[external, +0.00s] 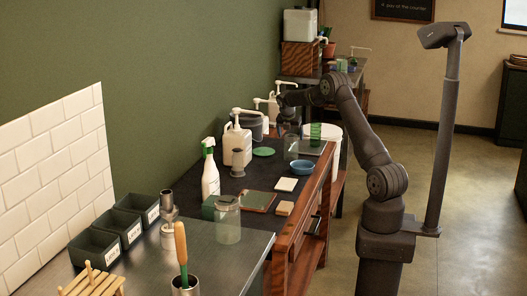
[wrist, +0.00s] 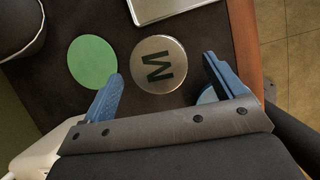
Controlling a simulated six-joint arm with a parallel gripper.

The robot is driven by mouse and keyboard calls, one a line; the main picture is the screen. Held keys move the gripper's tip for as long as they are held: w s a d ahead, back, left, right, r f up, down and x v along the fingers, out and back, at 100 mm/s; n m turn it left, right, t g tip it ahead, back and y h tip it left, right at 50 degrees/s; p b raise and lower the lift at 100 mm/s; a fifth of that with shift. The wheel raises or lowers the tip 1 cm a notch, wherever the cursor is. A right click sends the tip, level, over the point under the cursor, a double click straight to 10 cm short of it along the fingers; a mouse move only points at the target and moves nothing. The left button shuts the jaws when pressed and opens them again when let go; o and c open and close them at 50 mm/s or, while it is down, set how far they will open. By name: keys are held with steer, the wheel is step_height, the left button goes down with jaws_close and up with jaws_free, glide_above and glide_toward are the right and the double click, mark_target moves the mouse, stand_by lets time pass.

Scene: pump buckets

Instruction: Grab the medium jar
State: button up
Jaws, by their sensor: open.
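The medium jar shows in the wrist view as a round, pale metallic lid (wrist: 158,65) marked with a dark M, seen from above. My gripper (wrist: 163,70) is open, with its blue fingers at the left and right of the lid and nothing held between them. The lid appears apart from both fingers. In the external view my gripper (external: 287,130) points down over the dark counter. A clear jar shape (external: 291,148) shows faintly below it. The jar's body is hidden under its lid in the wrist view.
A green disc (wrist: 92,62) lies left of the lid, close to the left finger. A dark bucket (wrist: 17,25) and a pale-edged tray (wrist: 165,8) are nearby. A blue bowl (external: 302,168) stands in front. The wooden counter edge (wrist: 243,40) runs at the right.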

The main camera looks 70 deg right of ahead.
mark_target(291, 136)
steer(key=x, duration=0.4)
steer(key=shift+d, duration=0.35)
steer(key=shift+r, duration=0.1)
steer(key=c, duration=1.5)
